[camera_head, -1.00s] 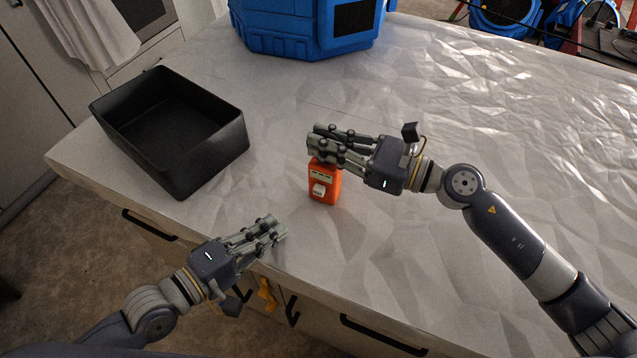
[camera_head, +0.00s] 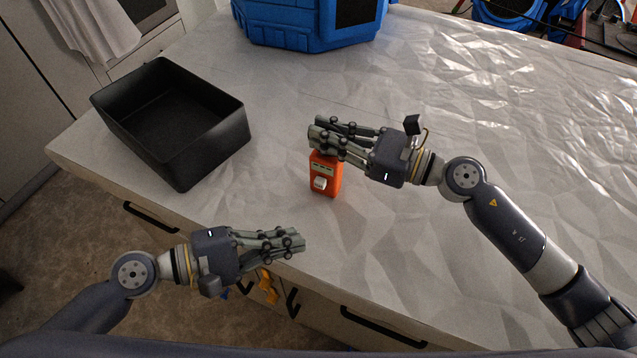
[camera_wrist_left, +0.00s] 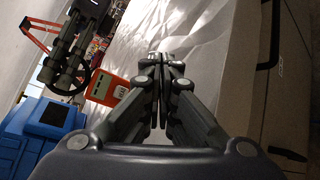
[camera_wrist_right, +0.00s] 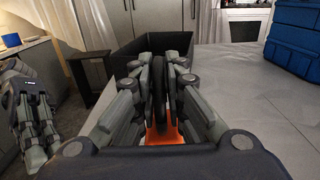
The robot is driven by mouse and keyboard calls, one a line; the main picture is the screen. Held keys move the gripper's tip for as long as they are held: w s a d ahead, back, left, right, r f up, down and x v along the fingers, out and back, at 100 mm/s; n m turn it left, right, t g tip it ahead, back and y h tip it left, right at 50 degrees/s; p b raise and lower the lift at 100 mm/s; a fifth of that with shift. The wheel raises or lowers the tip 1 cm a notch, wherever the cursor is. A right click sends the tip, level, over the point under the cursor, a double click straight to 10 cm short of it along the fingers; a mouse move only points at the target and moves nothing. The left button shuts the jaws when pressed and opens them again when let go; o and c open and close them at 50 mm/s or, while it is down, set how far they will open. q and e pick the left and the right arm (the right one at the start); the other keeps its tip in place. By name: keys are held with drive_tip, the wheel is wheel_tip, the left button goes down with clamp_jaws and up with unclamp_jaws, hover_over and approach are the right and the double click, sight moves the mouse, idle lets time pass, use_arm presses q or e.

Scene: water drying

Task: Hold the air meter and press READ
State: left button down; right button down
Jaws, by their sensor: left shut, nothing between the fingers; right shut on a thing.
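The orange air meter (camera_head: 324,179) stands upright on the covered worktop in the head view, with a dark display strip and a white button on its front. My right gripper (camera_head: 318,138) is shut on its top from the right. In the right wrist view, a bit of the orange meter (camera_wrist_right: 163,134) shows between and below the fingers. My left gripper (camera_head: 300,242) is shut and empty, near the worktop's front edge, below and left of the meter and apart from it. The left wrist view shows the meter (camera_wrist_left: 107,88) just left of the shut fingertips (camera_wrist_left: 167,58).
A black open bin (camera_head: 225,137) stands empty at the left of the worktop (camera_head: 480,130). A blue case (camera_head: 285,28) stands at the back. Yellow and blue items (camera_head: 268,287) show by the drawer fronts below the front edge.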

sight(320, 183)
use_arm(q)
drive_tip(key=shift+w, duration=0.1)
drive_tip(key=shift+w+d, duration=0.55)
drive_tip(key=shift+w, duration=0.75)
drive_tip(key=shift+w+d, duration=0.6)
drive_tip(key=shift+w, duration=0.75)
drive_tip(key=shift+w+d, duration=0.55)
drive_tip(key=shift+w, duration=0.75)
drive_tip(key=shift+w, duration=0.1)
drive_tip(key=shift+w+d, duration=0.15)
drive_tip(key=shift+w, duration=0.15)
drive_tip(key=shift+w+d, duration=0.2)
drive_tip(key=shift+w, duration=0.3)
drive_tip(key=shift+s+a, duration=0.1)
drive_tip(key=shift+s, duration=0.05)
drive_tip(key=shift+s+a, duration=0.3)
drive_tip(key=shift+s, duration=0.45)
drive_tip(key=shift+s, duration=0.1)
